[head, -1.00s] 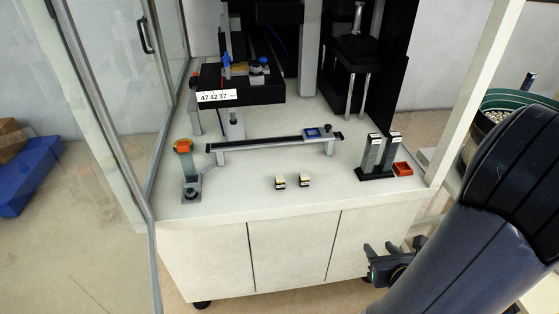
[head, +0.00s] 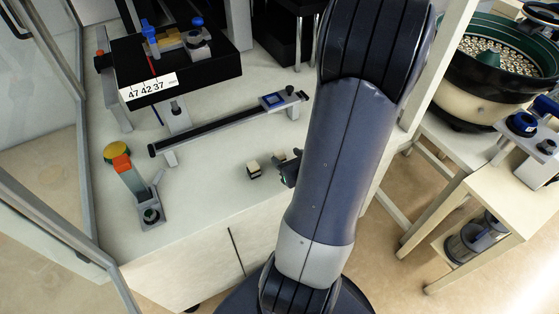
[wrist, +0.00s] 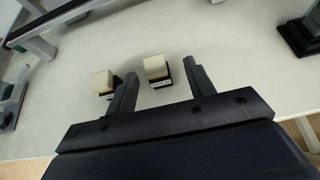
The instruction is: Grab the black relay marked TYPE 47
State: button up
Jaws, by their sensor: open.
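Two small relays with cream block tops and black lower parts stand on the white cabinet top. The left relay (head: 254,170) also shows in the wrist view (wrist: 103,82), just outside my left finger and partly hidden by it. The right relay (head: 279,157) shows in the wrist view (wrist: 156,68) between the fingers, beyond the jaws' base, with a small pale label on its front. The lettering is too small to read, so I cannot tell which is TYPE 47. My gripper (wrist: 160,72) is open and empty; in the head view (head: 290,168) my arm partly hides it.
A rail on supports (head: 230,125) runs behind the relays. A black base (wrist: 300,38) is at the wrist view's upper right. Bare white surface surrounds the relays.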

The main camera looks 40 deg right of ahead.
aim_at(280, 154)
jog(key=shift+a+x, duration=0.2)
jog(key=shift+x, duration=1)
jog(key=shift+a+x, duration=0.15)
jog(key=shift+x, duration=1.1)
jog(key=shift+w+d+f, duration=0.15)
jog(key=shift+w, duration=0.5)
jog(key=shift+c, duration=0.3)
jog(key=c, duration=1)
